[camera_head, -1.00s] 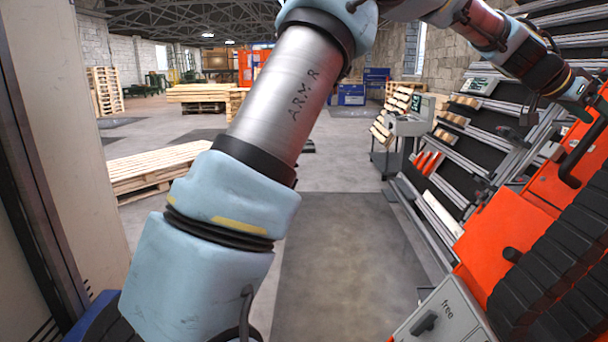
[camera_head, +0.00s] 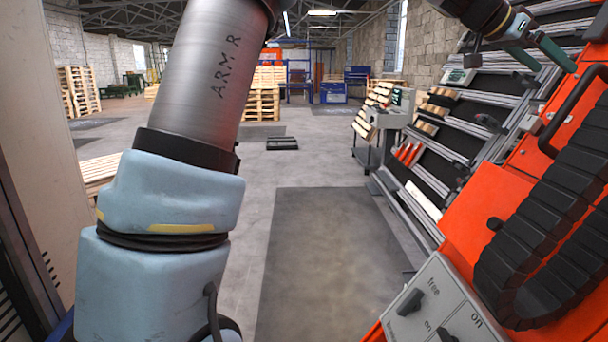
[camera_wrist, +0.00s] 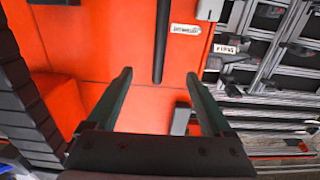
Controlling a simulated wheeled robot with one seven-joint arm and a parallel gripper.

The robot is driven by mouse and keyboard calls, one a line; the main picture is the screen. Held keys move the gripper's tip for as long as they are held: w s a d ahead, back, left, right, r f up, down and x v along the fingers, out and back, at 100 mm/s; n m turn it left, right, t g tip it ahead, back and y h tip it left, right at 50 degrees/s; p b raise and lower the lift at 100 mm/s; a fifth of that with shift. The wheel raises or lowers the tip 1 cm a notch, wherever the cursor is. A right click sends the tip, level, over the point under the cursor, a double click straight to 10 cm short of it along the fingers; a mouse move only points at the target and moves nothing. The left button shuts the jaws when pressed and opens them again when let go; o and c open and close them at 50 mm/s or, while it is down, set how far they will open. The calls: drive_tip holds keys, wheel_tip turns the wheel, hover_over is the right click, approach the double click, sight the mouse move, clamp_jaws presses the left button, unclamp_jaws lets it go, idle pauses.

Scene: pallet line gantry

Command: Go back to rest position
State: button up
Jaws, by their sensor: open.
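My gripper (camera_head: 546,55) shows at the upper right of the head view, at the end of my raised arm. Its two dark green fingers are spread apart. In the wrist view my gripper (camera_wrist: 160,95) is open, with nothing between its fingers. Beyond the fingers is the orange machine panel (camera_wrist: 95,40); it also shows at the right of the head view (camera_head: 475,240). I cannot tell how far the fingertips are from that panel. My upper arm stands on the left of the head view and hides part of the hall behind it.
A slanted rack with rails (camera_head: 460,120) runs along the right. A grey control box with knobs (camera_head: 440,310) and a black cable chain (camera_head: 560,200) are close at the lower right. Pallets (camera_head: 262,95) stand farther back. The floor ahead with a dark mat (camera_head: 335,250) is clear.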

drive_tip(key=shift+a, duration=0.1)
drive_tip(key=w+a+f+n+t+y+p, duration=0.1)
drive_tip(key=w+a+f+n+t+y, duration=0.25)
drive_tip(key=a+f, duration=0.8)
drive_tip(key=w+a+f+n+y, duration=0.3)
drive_tip(key=w+a+f+n, duration=0.35)
drive_tip(key=a, duration=0.75)
drive_tip(key=s+a+f+n+y, duration=0.2)
drive_tip(key=s+a+f, duration=0.2)
drive_tip(key=a, duration=0.6)
drive_tip(key=s+a+f+n+g+y+p, duration=0.1)
drive_tip(key=s+a+f+n, duration=0.2)
drive_tip(key=a+f, duration=0.3)
drive_tip(key=s+a+f+n+y, duration=0.2)
drive_tip(key=s+a+f, duration=0.2)
drive_tip(key=a, duration=1.1)
drive_tip(key=shift+s+f+n+y+p, duration=0.3)
drive_tip(key=shift+s+f+y+p, duration=0.1)
drive_tip(key=shift+s, duration=0.45)
drive_tip(key=shift+c, duration=0.3)
